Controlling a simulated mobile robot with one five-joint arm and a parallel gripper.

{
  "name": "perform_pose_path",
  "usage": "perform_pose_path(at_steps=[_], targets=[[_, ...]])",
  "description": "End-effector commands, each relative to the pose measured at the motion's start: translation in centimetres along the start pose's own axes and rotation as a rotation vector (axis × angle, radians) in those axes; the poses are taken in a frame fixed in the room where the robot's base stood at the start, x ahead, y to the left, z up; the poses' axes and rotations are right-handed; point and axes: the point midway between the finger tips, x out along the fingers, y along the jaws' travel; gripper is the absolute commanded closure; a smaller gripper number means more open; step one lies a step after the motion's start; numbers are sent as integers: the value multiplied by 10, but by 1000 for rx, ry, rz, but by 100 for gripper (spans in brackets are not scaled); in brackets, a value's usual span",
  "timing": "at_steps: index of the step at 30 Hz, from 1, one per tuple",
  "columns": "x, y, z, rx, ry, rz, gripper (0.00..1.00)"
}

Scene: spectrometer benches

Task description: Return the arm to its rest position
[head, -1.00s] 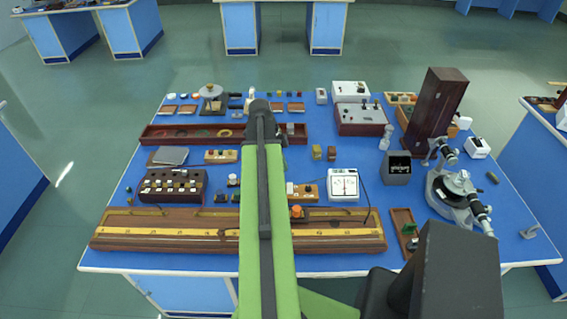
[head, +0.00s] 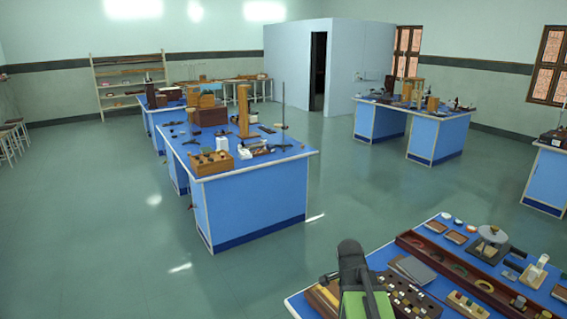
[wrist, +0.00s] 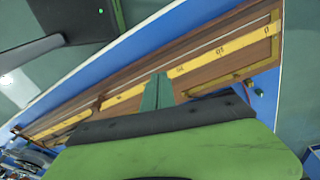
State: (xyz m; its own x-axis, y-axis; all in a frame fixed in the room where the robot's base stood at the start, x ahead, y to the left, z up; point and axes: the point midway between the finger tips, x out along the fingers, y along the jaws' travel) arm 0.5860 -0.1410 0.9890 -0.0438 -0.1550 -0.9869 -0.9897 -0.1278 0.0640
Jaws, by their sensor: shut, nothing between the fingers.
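My arm (head: 362,290), green with a dark end, rises from the bottom edge of the head view, in front of the near blue bench's left corner. My gripper's fingers cannot be made out there. In the wrist view my gripper (wrist: 157,92) shows as two dark green fingers shut together with nothing between them. They appear over a long wooden board with a yellow scale (wrist: 222,50) on the bench. I cannot tell how high they are above it. My green arm link fills the bottom of the wrist view.
The near blue bench (head: 303,303) holds a block with knobs (head: 405,292), a long dark tray (head: 455,268) and small parts. Another crowded blue bench (head: 255,200) stands ahead, with one more (head: 425,135) at the right. Open green floor (head: 100,220) lies at the left.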

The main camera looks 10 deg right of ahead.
Motion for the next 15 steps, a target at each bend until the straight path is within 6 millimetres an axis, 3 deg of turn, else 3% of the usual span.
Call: perform_pose_path(at_steps=[1,3,6,8,15], targets=[[-2,-6,34,-135,-11,-14,100],[-7,-12,75,-350,-29,-35,100],[-12,-13,122,-670,-56,-69,100],[-13,-10,134,-830,-69,-88,100],[-14,-7,144,-1314,-85,-151,100]])
